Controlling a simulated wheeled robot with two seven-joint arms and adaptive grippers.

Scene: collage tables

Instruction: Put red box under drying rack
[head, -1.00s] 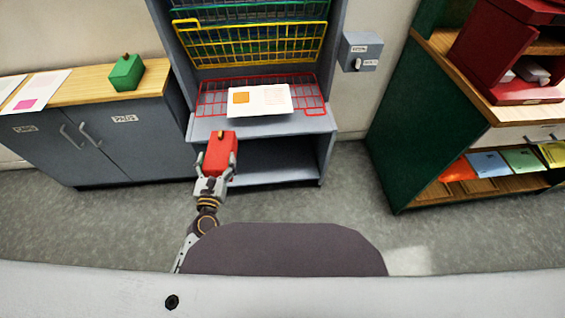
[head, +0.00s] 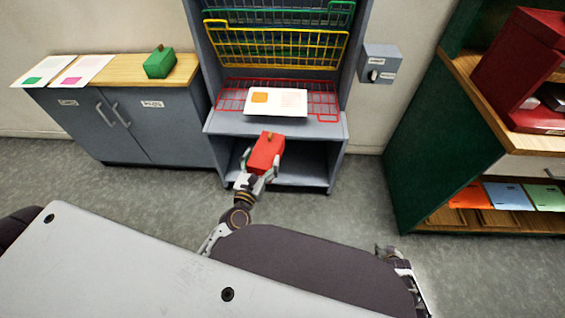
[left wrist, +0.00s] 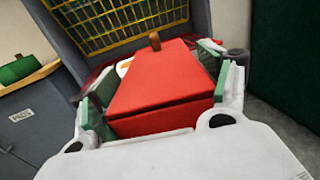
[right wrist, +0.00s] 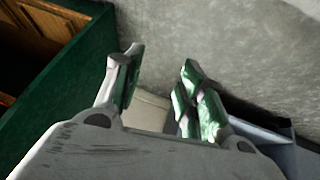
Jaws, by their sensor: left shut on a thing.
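The red box (head: 267,152) has a small knob on top. My left gripper (head: 258,172) is shut on it and holds it in front of the drying rack's open lower bay. The box also fills the middle of the left wrist view (left wrist: 160,88), between the two fingers. The drying rack (head: 208,80) is a grey frame with green, yellow and red wire shelves, with an open space (head: 305,165) below its ledge. My right gripper (right wrist: 160,90) shows in the right wrist view with its fingers apart and nothing between them; part of my right arm shows low in the head view.
A grey cabinet (head: 150,125) with a wooden top stands left, bearing a green box (head: 160,63) and papers. A sheet (head: 276,102) lies on the red shelf. A green shelf unit (head: 425,150) stands right. Grey floor is clear in front of the rack.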

